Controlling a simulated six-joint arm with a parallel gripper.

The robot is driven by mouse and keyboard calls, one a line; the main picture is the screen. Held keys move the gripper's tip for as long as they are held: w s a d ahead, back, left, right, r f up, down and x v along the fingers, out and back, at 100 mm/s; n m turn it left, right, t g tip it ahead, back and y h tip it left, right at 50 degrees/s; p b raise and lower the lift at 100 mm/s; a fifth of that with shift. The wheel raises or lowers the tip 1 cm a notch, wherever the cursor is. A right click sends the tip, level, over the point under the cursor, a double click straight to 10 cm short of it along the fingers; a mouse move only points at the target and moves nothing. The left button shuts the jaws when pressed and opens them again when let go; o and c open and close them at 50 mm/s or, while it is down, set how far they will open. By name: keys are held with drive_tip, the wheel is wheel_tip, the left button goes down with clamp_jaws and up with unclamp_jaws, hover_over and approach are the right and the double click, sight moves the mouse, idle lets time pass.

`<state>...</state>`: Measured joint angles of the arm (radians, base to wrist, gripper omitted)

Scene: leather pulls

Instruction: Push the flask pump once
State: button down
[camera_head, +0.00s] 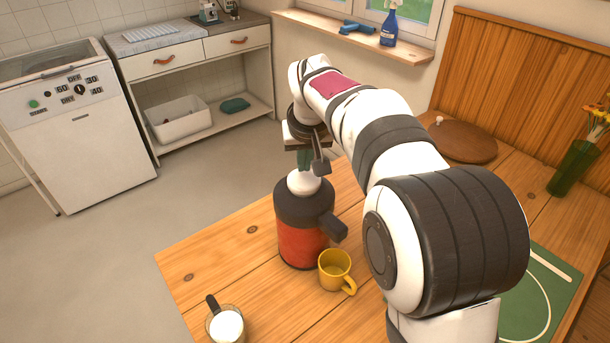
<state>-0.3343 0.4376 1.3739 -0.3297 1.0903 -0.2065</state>
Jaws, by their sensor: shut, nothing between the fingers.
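The flask (302,240) stands upright on the wooden table, with a red body, a dark collar and a dark spout pointing to the lower right. Its pale domed pump top (304,182) shows above the collar. My gripper (305,166) is shut and empty, pointing down right over the pump top. Its fingertips look to be at or just above the dome; I cannot tell whether they touch it. The dome's upper part is partly hidden by the fingers.
A yellow mug (336,270) stands beside the flask under the spout side. A glass with white contents and a dark handle (226,324) is at the front left. A green mat (541,290), a round wooden board (462,141) and a flower vase (574,166) are at right.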

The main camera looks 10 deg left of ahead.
sight(304, 177)
drive_tip(key=shift+f, duration=1.6)
drive_tip(key=shift+r, duration=1.6)
drive_tip(key=shift+r, duration=0.1)
drive_tip(key=shift+r, duration=2.4)
